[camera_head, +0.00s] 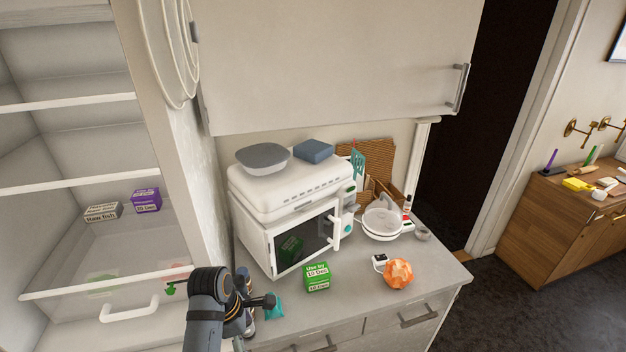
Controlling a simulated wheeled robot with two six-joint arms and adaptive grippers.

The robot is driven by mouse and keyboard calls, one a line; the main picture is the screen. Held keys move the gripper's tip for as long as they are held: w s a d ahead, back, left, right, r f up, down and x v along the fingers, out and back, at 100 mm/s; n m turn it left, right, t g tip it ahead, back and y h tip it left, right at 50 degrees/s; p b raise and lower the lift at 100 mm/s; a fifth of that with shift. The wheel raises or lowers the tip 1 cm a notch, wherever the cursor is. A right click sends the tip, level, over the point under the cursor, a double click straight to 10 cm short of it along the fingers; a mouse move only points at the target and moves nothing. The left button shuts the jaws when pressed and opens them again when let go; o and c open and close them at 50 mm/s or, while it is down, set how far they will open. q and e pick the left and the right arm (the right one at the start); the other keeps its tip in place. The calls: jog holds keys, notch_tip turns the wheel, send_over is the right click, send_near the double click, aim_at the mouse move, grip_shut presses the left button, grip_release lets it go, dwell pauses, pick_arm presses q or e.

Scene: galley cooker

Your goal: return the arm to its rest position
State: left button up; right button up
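One arm of mine, which I take to be the left, rises from the bottom edge left of centre, in front of the counter (345,312). Its dark links bend toward the counter's front left corner. The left gripper is mostly hidden behind these links, and I cannot make out its fingers or whether it holds anything. A small teal item (275,309) lies right beside the arm's dark end; I cannot tell if they touch. My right arm and gripper are not in view.
A white microwave (280,190) stands on the counter, with a green box (317,277) and an orange crumpled ball (398,273) in front. An open white fridge (75,190) is left. A wall cabinet (330,65) hangs above.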

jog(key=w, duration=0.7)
pick_arm(q)
jog(key=s+a+f+m+t+y, duration=0.1)
jog(key=s+a+m, duration=0.4)
jog(key=m, duration=0.6)
jog(key=s+a+f+m+t+y, duration=0.1)
jog(key=s+a+m+t+y, duration=0.15)
jog(key=s+m, duration=0.65)
jog(key=a+f+m+g+b, duration=0.1)
jog(key=a+f+b, duration=0.15)
jog(key=f, duration=1.35)
jog(key=a+f+g+b, duration=0.1)
jog(key=f+b, duration=0.3)
jog(key=f, duration=1.1)
jog(key=s+a+f+g+b, duration=0.1)
jog(key=s+f+b, duration=0.3)
jog(key=s+f, duration=1.5)
notch_tip(320, 180, down, 3)
jog(key=shift+r+h, duration=0.15)
jog(key=shift+h, duration=0.3)
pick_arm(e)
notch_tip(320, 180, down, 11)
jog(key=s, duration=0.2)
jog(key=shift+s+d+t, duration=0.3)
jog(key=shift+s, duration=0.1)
